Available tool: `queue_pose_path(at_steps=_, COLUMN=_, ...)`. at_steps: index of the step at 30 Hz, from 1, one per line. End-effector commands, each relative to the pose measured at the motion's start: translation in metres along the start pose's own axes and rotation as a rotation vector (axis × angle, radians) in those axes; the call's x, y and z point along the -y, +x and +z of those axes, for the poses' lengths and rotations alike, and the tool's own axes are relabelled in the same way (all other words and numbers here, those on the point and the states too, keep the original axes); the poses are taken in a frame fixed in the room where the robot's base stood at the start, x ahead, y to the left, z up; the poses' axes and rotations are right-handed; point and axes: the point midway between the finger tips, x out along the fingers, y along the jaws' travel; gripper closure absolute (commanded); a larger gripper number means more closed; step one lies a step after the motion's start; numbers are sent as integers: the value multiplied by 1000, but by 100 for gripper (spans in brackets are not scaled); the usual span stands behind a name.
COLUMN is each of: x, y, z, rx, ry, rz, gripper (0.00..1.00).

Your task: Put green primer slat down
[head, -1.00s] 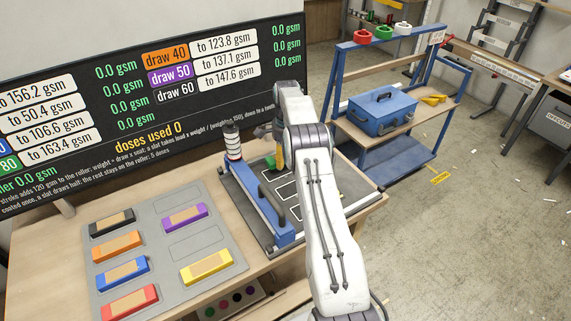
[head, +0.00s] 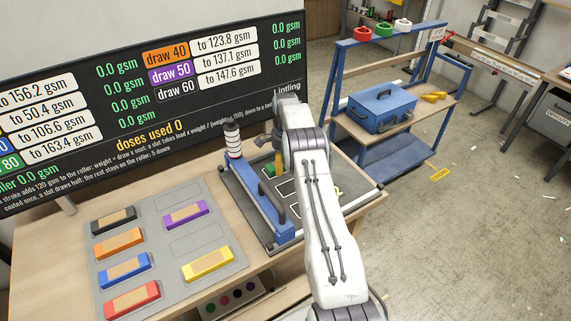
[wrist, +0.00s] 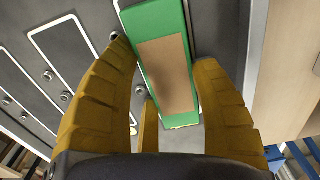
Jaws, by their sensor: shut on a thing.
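The green primer slat (wrist: 165,65), with a tan pad on its face, is between the yellow fingers of my gripper (wrist: 163,58) in the wrist view. My gripper is shut on it, over the dark plate (wrist: 215,20) with white-outlined slots. In the head view, a green end of the slat (head: 269,170) shows left of a yellow finger (head: 278,160), over the left part of the dark plate. My arm hides the rest. I cannot tell whether the slat touches the plate.
A blue frame with a bar (head: 262,205) and a striped roller post (head: 233,141) stands close left of my gripper. A grey tray (head: 205,240) holds several coloured slats, with empty places. A blue cart (head: 385,125) stands at the right.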

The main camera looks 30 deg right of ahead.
Motion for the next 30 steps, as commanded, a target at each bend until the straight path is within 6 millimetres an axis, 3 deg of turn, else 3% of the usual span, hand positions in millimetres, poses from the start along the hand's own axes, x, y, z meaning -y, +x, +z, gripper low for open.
queue_pose_path(at_steps=1, x=0, y=3, z=0, rx=0, ry=0, rz=0, gripper=76)
queue_pose_path(at_steps=2, x=0, y=2, z=0, rx=0, ry=0, rz=0, gripper=41)
queue_pose_path(at_steps=9, x=0, y=1, z=0, rx=0, ry=0, rz=0, gripper=19)
queue_pose_path(at_steps=21, x=0, y=-6, z=0, rx=-1, ry=0, rz=-2, gripper=19)
queue_pose_path(at_steps=30, x=1, y=-53, z=0, rx=-1, ry=0, rz=-3, gripper=19)
